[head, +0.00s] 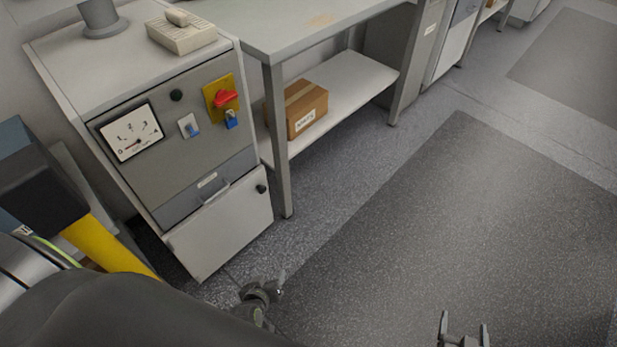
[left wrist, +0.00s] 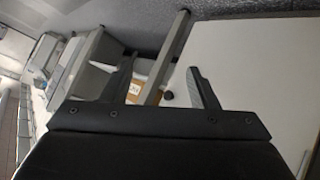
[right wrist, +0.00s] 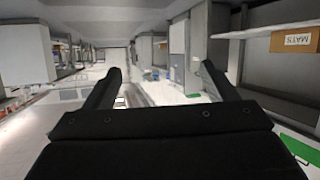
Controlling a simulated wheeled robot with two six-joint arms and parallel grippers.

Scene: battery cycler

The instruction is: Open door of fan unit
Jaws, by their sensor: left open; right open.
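The fan unit is a grey cabinet (head: 135,85) at the left of the head view. Its pale lower door (head: 222,232) looks shut and has a small dark knob (head: 262,188) near its upper right corner. My left gripper (head: 270,288) is open, in front of and below the door, apart from the knob. In the left wrist view a dark knob (left wrist: 168,98) shows between the open fingers (left wrist: 160,72), beside a large pale panel (left wrist: 250,65). My right gripper (head: 463,328) is open and empty over the floor; it also shows in the right wrist view (right wrist: 160,75).
The unit's front carries a gauge (head: 131,132) and a red switch (head: 226,98). A bench (head: 290,25) stands to its right, with a cardboard box (head: 305,108) on its lower shelf (head: 345,88). The dark floor mat (head: 470,220) is clear.

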